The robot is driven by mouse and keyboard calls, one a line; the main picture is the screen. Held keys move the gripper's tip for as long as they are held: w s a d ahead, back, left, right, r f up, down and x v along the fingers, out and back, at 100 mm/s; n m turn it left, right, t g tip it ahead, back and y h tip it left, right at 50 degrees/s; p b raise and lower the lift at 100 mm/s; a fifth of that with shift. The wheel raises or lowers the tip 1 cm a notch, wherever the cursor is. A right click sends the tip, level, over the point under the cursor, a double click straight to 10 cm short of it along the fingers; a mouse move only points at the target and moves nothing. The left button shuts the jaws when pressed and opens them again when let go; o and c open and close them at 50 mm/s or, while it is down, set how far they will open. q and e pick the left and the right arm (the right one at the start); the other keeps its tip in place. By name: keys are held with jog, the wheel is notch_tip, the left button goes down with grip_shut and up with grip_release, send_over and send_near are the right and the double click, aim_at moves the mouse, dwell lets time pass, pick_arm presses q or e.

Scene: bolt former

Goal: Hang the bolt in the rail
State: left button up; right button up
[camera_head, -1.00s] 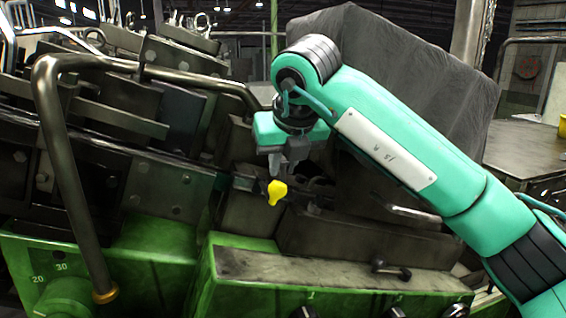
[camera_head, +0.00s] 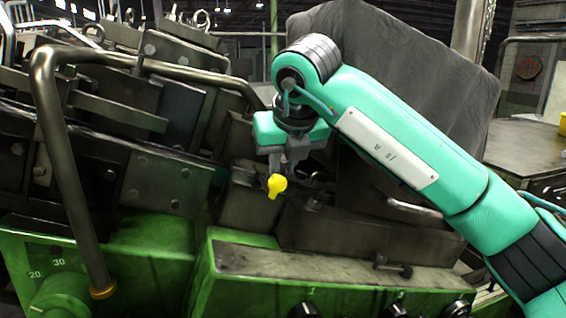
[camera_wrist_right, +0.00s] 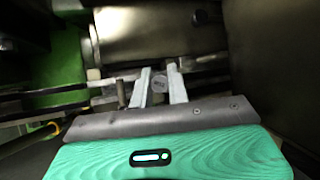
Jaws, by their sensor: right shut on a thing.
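My right gripper (camera_head: 275,166) hangs fingers down at the middle of the machine in the head view. In the right wrist view its two pale fingers (camera_wrist_right: 160,90) are shut on the bolt, whose grey round head (camera_wrist_right: 160,82) shows between them. A small yellow piece (camera_head: 277,185) shows just below the fingertips in the head view; I cannot tell whether it belongs to the held bolt. Rail-like metal bars (camera_wrist_right: 70,96) run across the right wrist view behind the fingers; I cannot tell whether the bolt touches them. My left gripper is not in view.
A bent metal handrail (camera_head: 68,165) stands at the left. A dark covered block (camera_head: 400,70) stands behind my right arm.

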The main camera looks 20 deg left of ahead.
jog(key=shift+f, duration=0.15)
jog(key=o, duration=0.9)
jog(key=shift+s+d, duration=0.1)
jog(key=shift+d, duration=0.05)
jog(key=shift+o, duration=0.4)
jog(key=o, duration=0.3)
jog(key=shift+s+d, duration=0.1)
jog(key=shift+d, duration=0.05)
jog(key=shift+f, duration=0.1)
